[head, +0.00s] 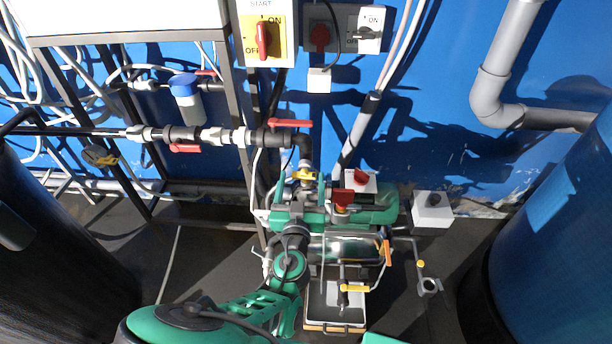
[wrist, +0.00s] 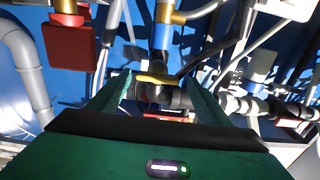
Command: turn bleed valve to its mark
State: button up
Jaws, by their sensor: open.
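A small valve with a yellow handle (wrist: 157,79) shows in the wrist view; I take it as the bleed valve. It looks like the yellow handle (head: 304,174) under the black pipe elbow in the head view. My gripper (wrist: 157,84) is open, with one green finger on each side of the yellow handle in the picture. I cannot tell whether the fingers touch it or how far beyond them it lies. No mark can be made out. In the head view, my gripper blends into the green pump (head: 375,205).
Red levers (head: 290,123) sit on the pipe above. Other yellow handles (head: 355,288) are lower, near the white tray (head: 316,317). A grey switch box (head: 432,210) stands right of the pump. A blue tank (head: 560,240) is at the right, a black tank (head: 50,250) at the left.

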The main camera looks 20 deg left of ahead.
jog(key=shift+w, duration=0.3)
jog(key=shift+c, duration=0.4)
jog(key=shift+d, duration=0.15)
jog(key=c, duration=1)
jog(key=shift+o, duration=0.2)
jog(key=shift+n, duration=0.3)
jog(key=n, duration=0.3)
jog(key=shift+n, duration=0.4)
jog(key=n, duration=0.4)
jog(key=shift+f+n, duration=0.1)
jog(key=shift+n, duration=0.2)
jog(key=n, duration=0.4)
jog(key=shift+a, duration=0.2)
jog(key=n, duration=0.4)
jog(key=shift+s+f+n, duration=0.1)
jog(key=shift+f+n, duration=0.05)
jog(key=shift+n, duration=0.25)
